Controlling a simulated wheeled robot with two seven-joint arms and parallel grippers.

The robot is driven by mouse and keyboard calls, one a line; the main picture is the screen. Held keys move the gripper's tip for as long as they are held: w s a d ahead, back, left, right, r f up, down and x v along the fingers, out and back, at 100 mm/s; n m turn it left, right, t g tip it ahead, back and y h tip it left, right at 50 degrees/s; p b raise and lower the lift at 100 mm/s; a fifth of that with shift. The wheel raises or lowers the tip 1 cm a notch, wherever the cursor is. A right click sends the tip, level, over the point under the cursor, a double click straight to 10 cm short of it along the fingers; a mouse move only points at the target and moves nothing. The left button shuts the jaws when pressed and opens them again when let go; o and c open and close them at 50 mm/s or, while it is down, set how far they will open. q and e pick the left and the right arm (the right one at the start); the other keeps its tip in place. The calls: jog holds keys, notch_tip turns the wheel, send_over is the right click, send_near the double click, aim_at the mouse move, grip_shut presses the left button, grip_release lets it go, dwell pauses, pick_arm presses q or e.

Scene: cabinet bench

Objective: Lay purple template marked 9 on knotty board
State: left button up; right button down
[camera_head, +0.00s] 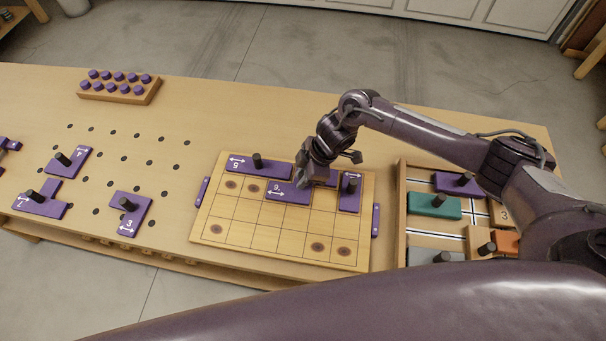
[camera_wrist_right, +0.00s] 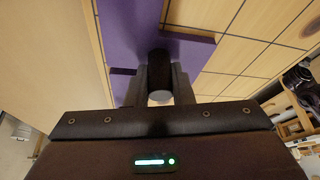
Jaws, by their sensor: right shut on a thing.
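The purple template marked 9 (camera_head: 288,193) is over the upper middle of the knotty board (camera_head: 250,238), a pale gridded board with several dark knots. It looks flat, on or just above the surface; I cannot tell if it touches. My right gripper (camera_head: 307,178) is over the template and hides part of it. In the right wrist view, the fingers (camera_wrist_right: 160,88) are shut on its black knob (camera_wrist_right: 160,68), with purple template (camera_wrist_right: 192,50) around it. My left gripper is not in view.
Template 5 (camera_head: 265,169) lies along the board's back edge, and another purple template (camera_head: 349,193) at its right. Purple templates 4, 7 and 3 (camera_head: 128,218) lie on the bench at left. A tray (camera_head: 402,215) of coloured pieces is at right. The board's front rows are free.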

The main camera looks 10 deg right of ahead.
jog(key=c, duration=0.8)
grip_release()
jog(key=shift+r, duration=0.1)
notch_tip(320, 180, up, 8)
jog(key=p, duration=0.7)
jog(key=shift+p, duration=0.35)
jog(key=shift+s, duration=0.1)
